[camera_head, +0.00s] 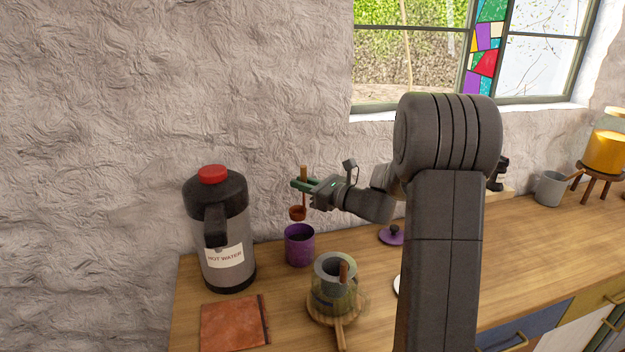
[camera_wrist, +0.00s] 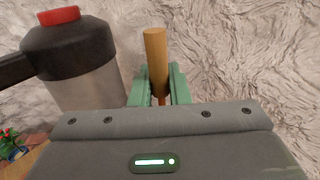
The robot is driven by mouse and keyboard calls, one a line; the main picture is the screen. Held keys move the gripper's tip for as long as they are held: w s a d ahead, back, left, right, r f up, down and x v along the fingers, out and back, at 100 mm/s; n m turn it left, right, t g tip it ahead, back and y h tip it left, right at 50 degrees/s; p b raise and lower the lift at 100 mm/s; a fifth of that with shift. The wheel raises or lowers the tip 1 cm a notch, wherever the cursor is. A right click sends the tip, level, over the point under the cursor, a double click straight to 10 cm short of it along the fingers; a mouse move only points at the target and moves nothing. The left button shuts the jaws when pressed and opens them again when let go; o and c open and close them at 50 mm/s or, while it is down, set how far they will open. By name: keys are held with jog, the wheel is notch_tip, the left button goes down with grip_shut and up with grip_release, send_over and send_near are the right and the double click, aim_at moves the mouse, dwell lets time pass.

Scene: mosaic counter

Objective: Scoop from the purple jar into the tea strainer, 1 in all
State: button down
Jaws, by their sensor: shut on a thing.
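My gripper (camera_head: 304,186) is shut on the wooden handle of a scoop (camera_head: 298,213), which hangs upright with its reddish bowl above the purple jar (camera_head: 299,250). The handle also shows between the green fingers in the wrist view (camera_wrist: 157,60). The jar stands open on the counter; its inside looks dark. I cannot tell what the scoop bowl holds.
A hot water flask (camera_head: 225,265) with a red top stands left of the jar, close to my gripper. A brown leather mat (camera_head: 230,322) lies in front. A purple lid (camera_head: 391,236) lies to the right. A grey mug (camera_head: 549,189) is far right. The stone wall is close behind.

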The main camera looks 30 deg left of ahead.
notch_tip(320, 180, down, 12)
jog(key=b, duration=0.8)
jog(key=shift+b, duration=0.4)
jog(key=shift+r, duration=0.1)
dwell(0.4)
jog(key=shift+r+p, duration=3.65)
jog(key=shift+r, duration=1.4)
